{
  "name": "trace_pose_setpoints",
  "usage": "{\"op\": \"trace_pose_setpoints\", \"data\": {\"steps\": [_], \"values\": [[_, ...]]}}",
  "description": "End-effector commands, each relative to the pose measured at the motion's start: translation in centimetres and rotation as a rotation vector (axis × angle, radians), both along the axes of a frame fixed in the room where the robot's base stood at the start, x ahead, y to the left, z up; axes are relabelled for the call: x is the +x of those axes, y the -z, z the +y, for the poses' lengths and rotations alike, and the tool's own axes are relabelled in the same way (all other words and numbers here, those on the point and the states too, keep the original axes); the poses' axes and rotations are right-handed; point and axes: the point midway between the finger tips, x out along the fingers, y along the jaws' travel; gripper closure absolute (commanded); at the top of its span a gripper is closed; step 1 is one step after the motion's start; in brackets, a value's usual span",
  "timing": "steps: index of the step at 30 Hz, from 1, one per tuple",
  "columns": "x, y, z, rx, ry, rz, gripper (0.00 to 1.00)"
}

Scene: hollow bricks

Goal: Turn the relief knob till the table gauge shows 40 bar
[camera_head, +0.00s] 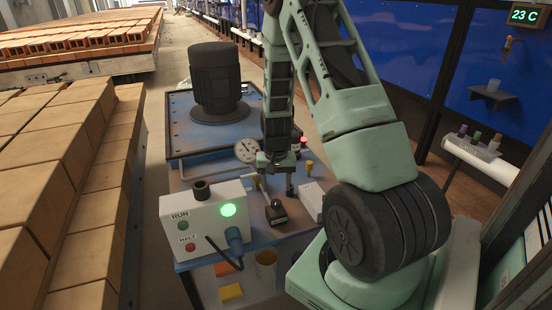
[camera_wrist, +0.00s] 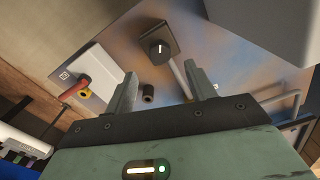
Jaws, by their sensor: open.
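A round black knob (camera_wrist: 158,48) with a white pointer line sits on a dark square block in the wrist view. It lies beyond my open fingertips (camera_wrist: 160,76), apart from them, with nothing between the fingers. In the head view my gripper (camera_head: 275,182) points down over the blue table (camera_head: 190,162). A dark block with a round top (camera_head: 277,209) stands just in front of it and may be the same knob. The round white table gauge (camera_head: 247,150) is left of my gripper; its reading is too small to tell.
A white control box (camera_head: 207,222) with a lit green lamp stands at the table's front. A dark motor (camera_head: 215,82) stands behind. The wrist view shows a red handle (camera_wrist: 78,86) and a short black cylinder (camera_wrist: 148,93) near the left finger. Brick stacks (camera_head: 60,190) fill the left.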

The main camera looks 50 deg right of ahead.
Motion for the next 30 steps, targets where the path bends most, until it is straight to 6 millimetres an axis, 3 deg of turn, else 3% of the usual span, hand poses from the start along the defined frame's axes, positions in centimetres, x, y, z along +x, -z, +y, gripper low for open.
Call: {"op": "trace_pose_setpoints", "data": {"steps": [9,15,30], "values": [[0.1,-7.4,0.0,-0.003,-0.003,-0.004,0.45],[0.1,-10.2,0.0,-0.001,-0.002,-0.002,0.45],[0.0,-11.1,0.0,0.001,-0.001,0.001,0.45]]}}
